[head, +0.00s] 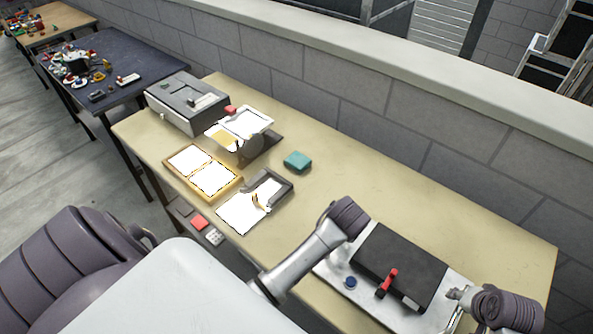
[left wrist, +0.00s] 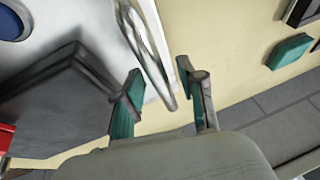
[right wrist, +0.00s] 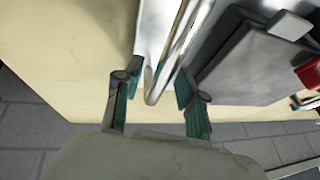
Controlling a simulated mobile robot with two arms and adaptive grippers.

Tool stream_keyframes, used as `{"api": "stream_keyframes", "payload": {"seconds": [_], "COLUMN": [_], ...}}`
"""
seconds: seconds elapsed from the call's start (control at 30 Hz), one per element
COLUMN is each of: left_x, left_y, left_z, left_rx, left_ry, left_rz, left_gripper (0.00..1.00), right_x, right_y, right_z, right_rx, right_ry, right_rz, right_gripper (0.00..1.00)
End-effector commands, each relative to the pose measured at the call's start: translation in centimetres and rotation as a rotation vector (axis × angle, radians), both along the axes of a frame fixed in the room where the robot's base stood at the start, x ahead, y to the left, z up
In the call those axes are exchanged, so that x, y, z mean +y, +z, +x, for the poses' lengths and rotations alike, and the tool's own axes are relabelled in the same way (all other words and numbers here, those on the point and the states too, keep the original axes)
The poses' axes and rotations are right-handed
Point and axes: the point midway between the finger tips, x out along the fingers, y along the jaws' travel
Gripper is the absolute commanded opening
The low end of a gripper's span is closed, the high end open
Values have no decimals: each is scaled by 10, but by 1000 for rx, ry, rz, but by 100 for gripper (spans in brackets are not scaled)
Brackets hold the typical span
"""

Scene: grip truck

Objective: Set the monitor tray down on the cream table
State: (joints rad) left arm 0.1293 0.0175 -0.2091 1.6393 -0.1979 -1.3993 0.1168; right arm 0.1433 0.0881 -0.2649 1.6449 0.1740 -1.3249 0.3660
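The monitor tray (head: 333,267), a pale metal tray, carries a dark flat box with a red handle. It appears to lie on the cream table (head: 450,215), at its right part. My left gripper (left wrist: 160,72) is open, with the tray's metal loop handle (left wrist: 150,50) between its fingers and a gap visible. In the head view its fingers are hidden behind the wrist. My right gripper (head: 455,296) is at the tray's right end. In the right wrist view the right gripper (right wrist: 161,73) is open, with the other handle (right wrist: 185,45) between its fingers.
A teal block (head: 298,161), a dark-framed tray (head: 285,190), a wooden-framed tray (head: 238,185) and a grey machine (head: 185,103) stand on the table's left half. A block wall runs behind. Bare tabletop lies between the teal block and the monitor tray.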

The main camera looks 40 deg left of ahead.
Motion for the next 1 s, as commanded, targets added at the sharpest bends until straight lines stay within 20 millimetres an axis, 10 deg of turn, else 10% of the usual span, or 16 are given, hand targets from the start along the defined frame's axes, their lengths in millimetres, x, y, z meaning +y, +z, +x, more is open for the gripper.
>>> {"api": "stream_keyframes", "payload": {"seconds": [1.0], "left_x": [-19], "left_y": [109], "left_z": [-48], "left_rx": [-1], "left_ry": [0], "left_rz": [0], "left_gripper": [40], "right_x": [-2], "right_y": [7], "right_z": [-2], "right_rx": [-3], "right_ry": [-1], "right_rz": [-1], "right_gripper": [40]}}
